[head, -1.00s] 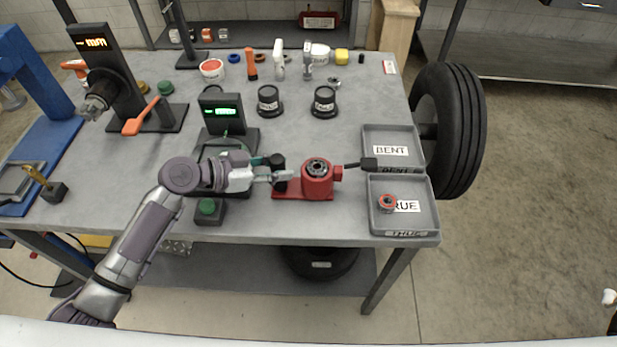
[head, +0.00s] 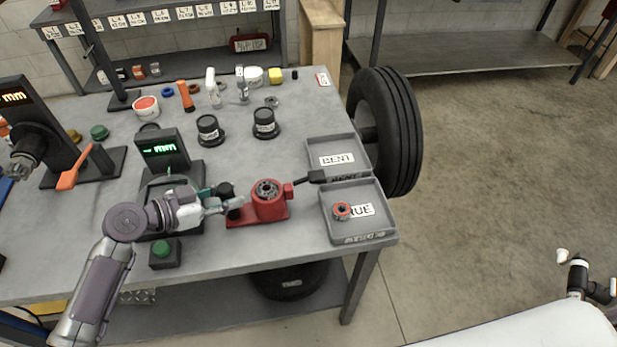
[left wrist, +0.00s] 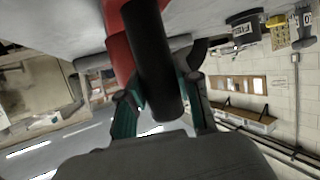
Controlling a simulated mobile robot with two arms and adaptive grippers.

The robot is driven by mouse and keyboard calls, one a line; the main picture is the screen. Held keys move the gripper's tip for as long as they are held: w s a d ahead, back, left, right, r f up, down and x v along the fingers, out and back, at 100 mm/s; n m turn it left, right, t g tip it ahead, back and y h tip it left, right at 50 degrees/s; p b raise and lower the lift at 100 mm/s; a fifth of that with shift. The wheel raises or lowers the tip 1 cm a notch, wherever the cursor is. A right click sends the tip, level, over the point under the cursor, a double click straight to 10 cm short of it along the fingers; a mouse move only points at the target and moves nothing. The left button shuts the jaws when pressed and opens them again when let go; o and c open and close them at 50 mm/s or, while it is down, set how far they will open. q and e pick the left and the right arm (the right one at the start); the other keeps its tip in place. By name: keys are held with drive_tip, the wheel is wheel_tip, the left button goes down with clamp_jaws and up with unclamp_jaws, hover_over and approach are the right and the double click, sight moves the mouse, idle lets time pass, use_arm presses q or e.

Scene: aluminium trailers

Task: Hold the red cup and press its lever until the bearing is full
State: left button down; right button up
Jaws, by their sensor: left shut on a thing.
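The red cup (head: 268,207) stands on its red base near the front edge of the bench. A dark ring-shaped bearing (head: 267,188) sits in its top. Its black lever (head: 312,178) sticks out to the right. My left gripper (head: 228,203) is at the cup's left side, shut on its upright black grip. In the left wrist view the black grip (left wrist: 152,60) lies between the two fingers, with the red body (left wrist: 118,45) behind it. Part of my right arm (head: 580,278) shows at the right edge; its jaws cannot be made out.
A grey tray marked BENT (head: 335,143) and another tray (head: 355,239), holding a red-rimmed bearing (head: 341,210), lie right of the cup. A green button box (head: 163,252) and a display (head: 163,150) stand to the left. A tyre (head: 395,130) stands beyond the bench's right end.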

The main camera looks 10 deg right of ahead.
clamp_jaws()
idle(1.4)
